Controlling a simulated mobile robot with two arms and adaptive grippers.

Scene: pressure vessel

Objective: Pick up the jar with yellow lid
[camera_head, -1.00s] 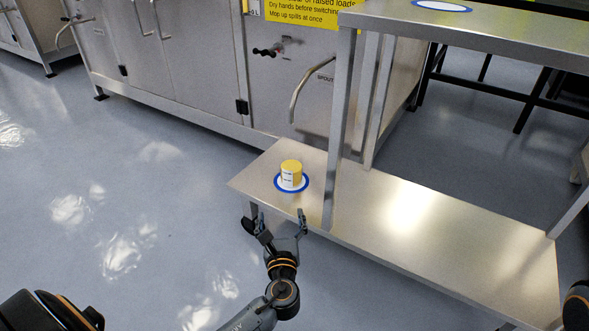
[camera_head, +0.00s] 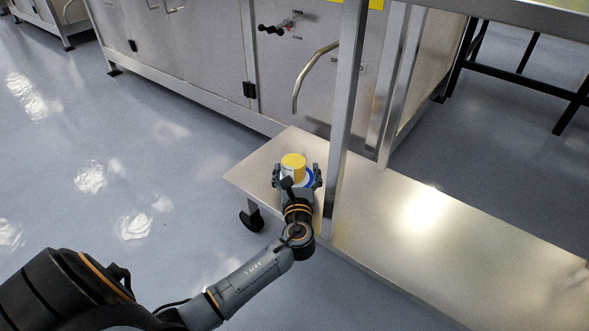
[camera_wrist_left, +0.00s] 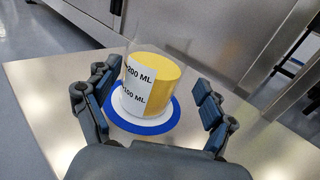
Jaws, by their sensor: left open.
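The jar with the yellow lid (camera_head: 293,163) stands upright on a blue-rimmed white disc (camera_head: 309,181) on the lower metal shelf. In the left wrist view the jar (camera_wrist_left: 152,80) shows clear walls, yellow inside and a white label with volume marks; the disc's blue rim (camera_wrist_left: 150,127) lies under it. My left gripper (camera_head: 297,177) is open at the jar, one finger on each side. In the left wrist view my left gripper (camera_wrist_left: 155,105) shows gaps between both fingers and the jar. The gripper hides the jar's lower part in the head view. My right gripper is not in view.
A metal shelf post (camera_head: 343,110) rises just right of the jar, with more legs behind it. The lower shelf (camera_head: 400,225) is bare to the right. Steel cabinets (camera_head: 200,60) with handles stand behind. Open floor (camera_head: 110,170) lies to the left.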

